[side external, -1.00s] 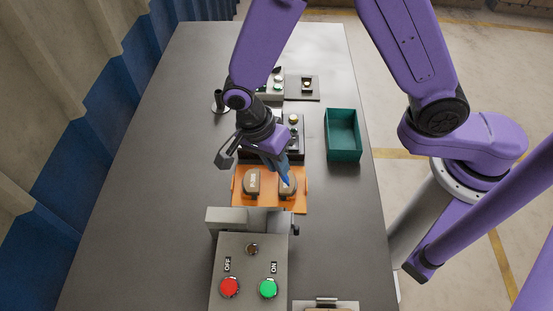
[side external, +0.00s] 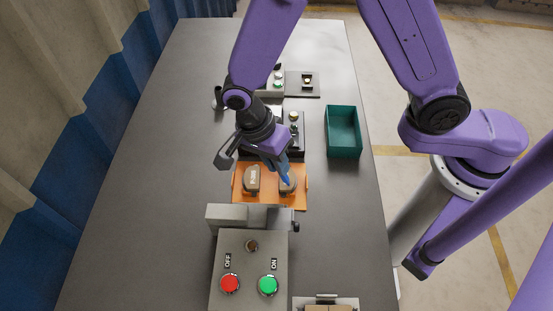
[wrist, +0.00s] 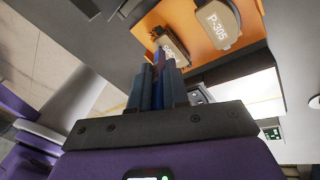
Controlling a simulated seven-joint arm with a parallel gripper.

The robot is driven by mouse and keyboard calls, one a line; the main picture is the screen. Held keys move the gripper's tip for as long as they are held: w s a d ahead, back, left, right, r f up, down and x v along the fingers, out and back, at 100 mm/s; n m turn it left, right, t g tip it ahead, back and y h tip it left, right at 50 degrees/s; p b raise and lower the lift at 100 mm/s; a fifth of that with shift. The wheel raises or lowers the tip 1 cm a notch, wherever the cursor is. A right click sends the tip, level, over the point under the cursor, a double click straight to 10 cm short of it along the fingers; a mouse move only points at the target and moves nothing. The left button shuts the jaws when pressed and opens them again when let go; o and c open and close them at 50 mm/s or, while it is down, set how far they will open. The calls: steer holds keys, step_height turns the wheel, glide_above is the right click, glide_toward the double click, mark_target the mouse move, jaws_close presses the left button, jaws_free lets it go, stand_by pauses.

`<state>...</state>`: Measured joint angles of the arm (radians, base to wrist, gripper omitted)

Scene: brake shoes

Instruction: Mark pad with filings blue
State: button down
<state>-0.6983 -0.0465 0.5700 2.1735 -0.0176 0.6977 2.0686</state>
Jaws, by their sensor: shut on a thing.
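Two grey-brown brake pads sit side by side on an orange tray (side external: 270,205). The left pad (side external: 252,179) is clear of my gripper. The right pad (side external: 289,189) is partly hidden under my gripper (side external: 283,172). In the wrist view one pad (wrist: 216,24) reads P-305, and the other pad (wrist: 172,46) is partly covered by my fingers. My gripper is shut on a slim blue marker (wrist: 159,72), whose lower end is over the right pad. I cannot tell whether its tip touches the pad. No filings or blue mark can be made out.
A grey control box with a red OFF button (side external: 230,283) and a green ON button (side external: 268,285) stands in front of the tray. An empty-looking teal bin (side external: 344,150) is to the right. Dark equipment stands behind the tray. The table's left side is clear.

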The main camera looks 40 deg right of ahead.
steer(key=shift+r, duration=3.55)
steer(key=w+d+r+n+t, duration=0.1)
steer(key=w+d+n, duration=0.35)
steer(key=d, duration=0.35)
steer(key=w+d+r+n+t, duration=0.15)
steer(key=w+d+n, duration=0.3)
steer(key=d, duration=0.45)
steer(key=w+d+n+t, duration=0.2)
steer(key=w+d+n, duration=0.2)
steer(key=d+n, duration=0.3)
steer(key=s+a+f+m+g, duration=0.15)
steer(key=s+a, duration=0.35)
steer(key=a, duration=0.6)
steer(key=s+a+f+m+g, duration=0.1)
steer(key=s+a+f+g, duration=0.3)
steer(key=a, duration=0.6)
steer(key=shift+s+a+f+t, duration=0.1)
steer(key=shift+s+f+t, duration=0.2)
steer(key=shift+f, duration=0.5)
steer(key=shift+s+f+t, duration=0.2)
steer(key=shift+s+f, duration=0.15)
steer(key=shift+f, duration=0.4)
steer(key=shift+f, duration=0.5)
